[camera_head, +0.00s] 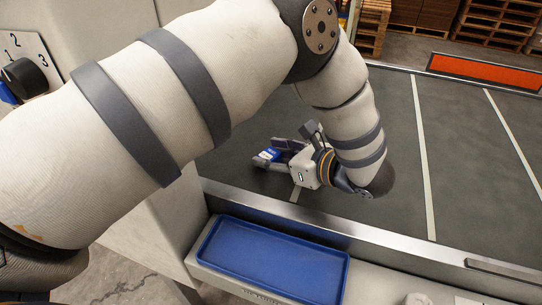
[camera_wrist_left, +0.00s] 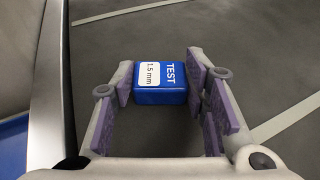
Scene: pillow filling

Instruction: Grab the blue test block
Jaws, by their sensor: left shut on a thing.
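The blue test block (camera_wrist_left: 160,82) has a white panel reading "1.5 mm" and the word "TEST". In the left wrist view it sits between the fingertips of my left gripper (camera_wrist_left: 160,85), whose purple-padded fingers are shut on it. In the head view the block (camera_head: 267,155) shows small at the tip of my left gripper (camera_head: 272,153), low over the dark grey surface. I cannot tell whether the block touches the surface. My right gripper is not in view.
A blue tray (camera_head: 270,262) lies on the ledge in front of the metal rail (camera_head: 290,220). The dark surface (camera_head: 460,150) with pale lines is clear to the right. A control knob (camera_head: 22,78) is at the left. An orange-red panel (camera_head: 485,71) and wooden pallets (camera_head: 500,22) are at the back.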

